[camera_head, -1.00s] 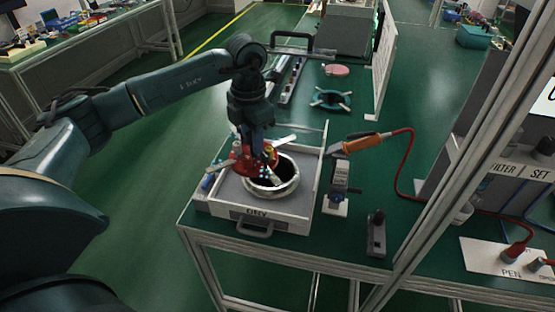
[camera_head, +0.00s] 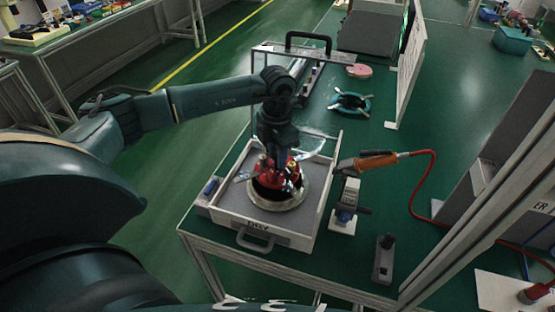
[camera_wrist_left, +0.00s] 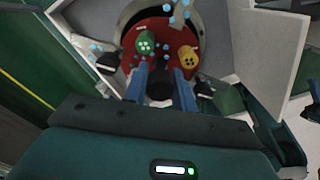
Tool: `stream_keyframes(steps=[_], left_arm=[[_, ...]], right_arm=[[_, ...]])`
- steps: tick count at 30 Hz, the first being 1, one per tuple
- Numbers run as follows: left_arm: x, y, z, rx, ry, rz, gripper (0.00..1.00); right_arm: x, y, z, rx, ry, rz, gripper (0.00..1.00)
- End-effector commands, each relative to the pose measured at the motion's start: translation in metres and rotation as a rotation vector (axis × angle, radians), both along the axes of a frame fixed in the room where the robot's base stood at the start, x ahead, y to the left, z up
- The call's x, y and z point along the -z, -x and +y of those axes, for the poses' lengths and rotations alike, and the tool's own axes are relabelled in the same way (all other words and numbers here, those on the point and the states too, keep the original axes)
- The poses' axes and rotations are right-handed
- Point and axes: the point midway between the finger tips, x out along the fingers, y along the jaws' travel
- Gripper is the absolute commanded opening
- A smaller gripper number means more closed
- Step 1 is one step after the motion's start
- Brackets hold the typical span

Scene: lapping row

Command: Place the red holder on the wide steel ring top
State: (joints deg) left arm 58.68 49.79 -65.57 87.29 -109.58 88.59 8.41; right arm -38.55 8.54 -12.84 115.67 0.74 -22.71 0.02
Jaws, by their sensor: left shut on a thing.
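The red holder (camera_head: 295,172) is in my left gripper (camera_head: 277,164), over the wide steel ring (camera_head: 282,207). The ring is a broad pale metal ring with a dark inside. In the left wrist view the gripper's blue fingers (camera_wrist_left: 160,86) close on the middle of the red holder (camera_wrist_left: 170,27), which carries a green and a yellow round piece and has pale arms sticking out. The holder hides part of the ring's opening and rim. I cannot tell whether the holder touches the ring. My right gripper is not in view.
The ring lies in a shallow grey tray (camera_head: 228,221) with a front handle. An orange-handled tool (camera_head: 377,160) on a red cable and a small stand (camera_head: 346,200) are close on its right. A teal ring (camera_head: 351,104) and pink disc (camera_head: 359,71) lie farther back.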

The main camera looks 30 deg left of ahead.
Motion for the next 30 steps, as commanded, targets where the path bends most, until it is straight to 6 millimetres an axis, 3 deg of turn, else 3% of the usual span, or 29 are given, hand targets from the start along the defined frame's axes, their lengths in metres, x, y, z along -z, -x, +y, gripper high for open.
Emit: stream_keyframes(steps=[6,29,30], left_arm=[[0.025,0.000,0.000,-0.002,0.000,-0.001,0.00],[0.038,-0.001,0.000,0.000,0.001,-0.003,0.00],[0.039,0.000,0.000,0.000,0.001,0.000,0.30]], right_arm=[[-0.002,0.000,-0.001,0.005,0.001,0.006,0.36],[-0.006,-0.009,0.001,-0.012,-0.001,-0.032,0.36],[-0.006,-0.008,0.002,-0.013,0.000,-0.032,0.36]])
